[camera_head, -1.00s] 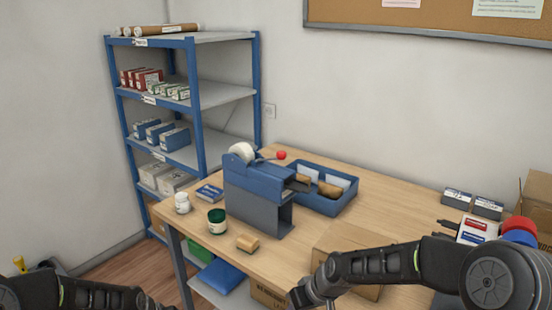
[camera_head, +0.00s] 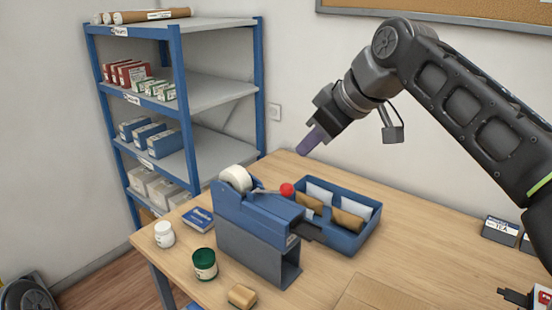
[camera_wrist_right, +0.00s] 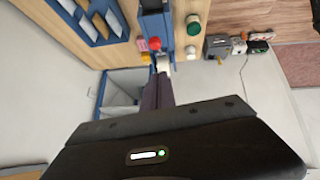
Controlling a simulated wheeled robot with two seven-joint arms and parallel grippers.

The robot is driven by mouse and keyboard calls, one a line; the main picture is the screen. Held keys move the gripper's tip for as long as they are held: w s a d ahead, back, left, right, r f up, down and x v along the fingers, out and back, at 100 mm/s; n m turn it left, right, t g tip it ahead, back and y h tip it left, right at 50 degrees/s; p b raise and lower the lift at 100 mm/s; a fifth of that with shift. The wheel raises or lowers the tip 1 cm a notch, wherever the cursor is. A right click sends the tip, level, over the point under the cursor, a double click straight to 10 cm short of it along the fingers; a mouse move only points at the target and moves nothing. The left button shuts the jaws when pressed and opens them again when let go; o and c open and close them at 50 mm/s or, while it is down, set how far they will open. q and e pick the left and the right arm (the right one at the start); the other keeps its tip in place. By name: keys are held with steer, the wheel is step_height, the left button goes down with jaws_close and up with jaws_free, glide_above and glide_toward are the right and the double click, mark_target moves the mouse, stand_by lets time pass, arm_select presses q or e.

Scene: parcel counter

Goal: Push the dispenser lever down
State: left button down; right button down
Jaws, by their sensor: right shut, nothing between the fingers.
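The blue dispenser (camera_head: 240,215) with a white roll (camera_head: 236,178) stands on the wooden table. Its thin lever ends in a red ball knob (camera_head: 287,190) and sticks out to the right, about level in the head view. In the wrist view the red knob (camera_wrist_right: 155,44) shows beside the blue dispenser (camera_wrist_right: 154,5). My right gripper (camera_head: 308,145) is shut and empty, pointing down and left, above and apart from the knob in the head view. In the wrist view its fingers (camera_wrist_right: 158,88) point toward the dispenser. My left gripper is not in view.
A blue tray (camera_head: 374,218) with packets stands right of the dispenser. A white jar (camera_head: 164,235), a green jar (camera_head: 204,264), a blue box (camera_head: 198,219) and a tan block (camera_head: 242,296) are near it. A blue shelf rack (camera_head: 187,120) stands behind at left. The table's right middle is clear.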

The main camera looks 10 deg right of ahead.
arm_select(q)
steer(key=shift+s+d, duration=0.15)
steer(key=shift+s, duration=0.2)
arm_select(e)
steer(key=shift+s+d+r, duration=0.1)
steer(key=shift+s+r, duration=0.05)
steer(key=shift+r, duration=0.35)
steer(key=shift+s+r, duration=0.15)
steer(key=shift+r, duration=0.35)
steer(key=p, duration=0.1)
glide_above(290, 193)
step_height(290, 193, down, 10)
steer(key=shift+f, duration=0.2)
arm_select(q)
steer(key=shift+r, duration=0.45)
arm_select(e)
steer(key=shift+f, duration=0.7)
